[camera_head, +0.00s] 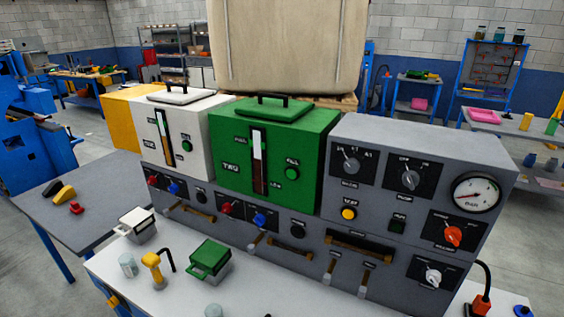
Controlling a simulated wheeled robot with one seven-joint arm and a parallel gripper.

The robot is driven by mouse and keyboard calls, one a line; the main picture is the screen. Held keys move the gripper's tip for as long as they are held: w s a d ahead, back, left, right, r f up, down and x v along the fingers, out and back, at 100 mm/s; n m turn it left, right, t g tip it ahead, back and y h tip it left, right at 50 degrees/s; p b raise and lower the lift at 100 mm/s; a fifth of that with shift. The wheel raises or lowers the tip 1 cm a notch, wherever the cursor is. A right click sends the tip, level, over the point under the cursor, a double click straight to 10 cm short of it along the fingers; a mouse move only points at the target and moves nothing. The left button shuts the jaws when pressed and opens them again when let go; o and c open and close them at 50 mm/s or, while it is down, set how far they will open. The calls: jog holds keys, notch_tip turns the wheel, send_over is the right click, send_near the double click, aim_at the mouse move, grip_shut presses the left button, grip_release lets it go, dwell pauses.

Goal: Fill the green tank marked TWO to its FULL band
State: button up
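The green tank (311,150) marked TWO stands on the grey panel, left of centre, with its lid and black handle (268,99) on top. Its upright sight gauge (259,160) is pale in the upper part and dark reddish-brown below. The boundary appears near mid-height, below the small FULL mark (241,140). A LOW mark shows near the gauge's lower end. A round green FILL button (291,173) sits on the tank's front, right of the gauge. Nothing visibly touches it. My gripper is not in view.
A white tank (197,122) with its own gauge and green button stands to the left. Below are red and blue knobs, levers and handles on the grey panel (345,221).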

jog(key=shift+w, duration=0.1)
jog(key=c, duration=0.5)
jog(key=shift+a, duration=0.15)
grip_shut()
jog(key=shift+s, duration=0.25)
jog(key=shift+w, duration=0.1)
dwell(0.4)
